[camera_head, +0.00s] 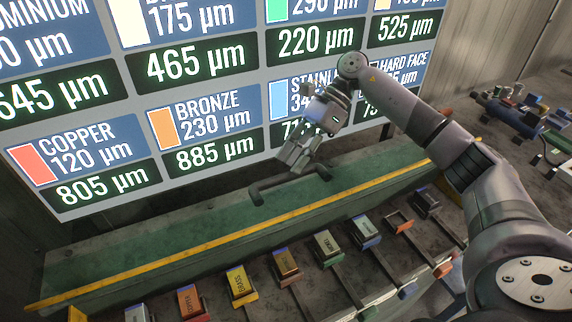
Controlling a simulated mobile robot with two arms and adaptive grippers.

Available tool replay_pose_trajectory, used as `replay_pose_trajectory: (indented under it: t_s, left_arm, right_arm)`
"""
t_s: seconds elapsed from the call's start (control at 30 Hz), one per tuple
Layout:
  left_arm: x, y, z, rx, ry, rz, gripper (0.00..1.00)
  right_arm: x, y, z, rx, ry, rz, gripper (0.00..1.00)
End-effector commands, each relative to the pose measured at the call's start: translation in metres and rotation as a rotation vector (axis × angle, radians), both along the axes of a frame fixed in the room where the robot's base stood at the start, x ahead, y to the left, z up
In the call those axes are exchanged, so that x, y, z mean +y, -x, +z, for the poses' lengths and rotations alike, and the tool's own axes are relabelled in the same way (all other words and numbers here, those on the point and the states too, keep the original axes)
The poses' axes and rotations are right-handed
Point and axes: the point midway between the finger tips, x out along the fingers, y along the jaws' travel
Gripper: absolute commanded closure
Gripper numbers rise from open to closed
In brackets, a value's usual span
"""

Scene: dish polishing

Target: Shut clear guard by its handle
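A dark bar handle (290,184) with two posts shows at the middle of the long green bench part (190,225). I cannot make out the clear pane of the guard itself or its edges. My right gripper (296,157) reaches in from the right and points down just above and behind the handle in the picture. Its fingers appear apart from the bar, and nothing shows between them. The gap between the fingertips is too small to judge. My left gripper is not in view.
A yellow strip (240,237) runs along the green part. In front of it stands a row of several small labelled blocks, including a yellow one (240,284). A large display board (190,90) stands behind. Assorted small items (515,112) lie at the far right.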

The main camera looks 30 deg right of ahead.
Motion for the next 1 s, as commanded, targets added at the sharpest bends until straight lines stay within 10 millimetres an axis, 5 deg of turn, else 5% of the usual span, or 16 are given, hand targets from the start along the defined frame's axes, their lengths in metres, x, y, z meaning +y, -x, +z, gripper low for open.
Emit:
replay_pose_trajectory:
  t_s: [0.2, 0.57, 1.0]
  left_arm:
    - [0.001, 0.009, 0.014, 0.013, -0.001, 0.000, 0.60]
    - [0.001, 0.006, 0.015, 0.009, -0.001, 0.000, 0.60]
    - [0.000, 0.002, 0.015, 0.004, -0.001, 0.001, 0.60]
  right_arm:
    - [0.020, 0.005, -0.017, 0.001, 0.000, 0.002, 0.62]
    - [0.025, 0.005, -0.023, -0.001, 0.000, 0.000, 0.62]
    - [0.024, 0.005, -0.023, -0.001, 0.000, -0.001, 0.91]
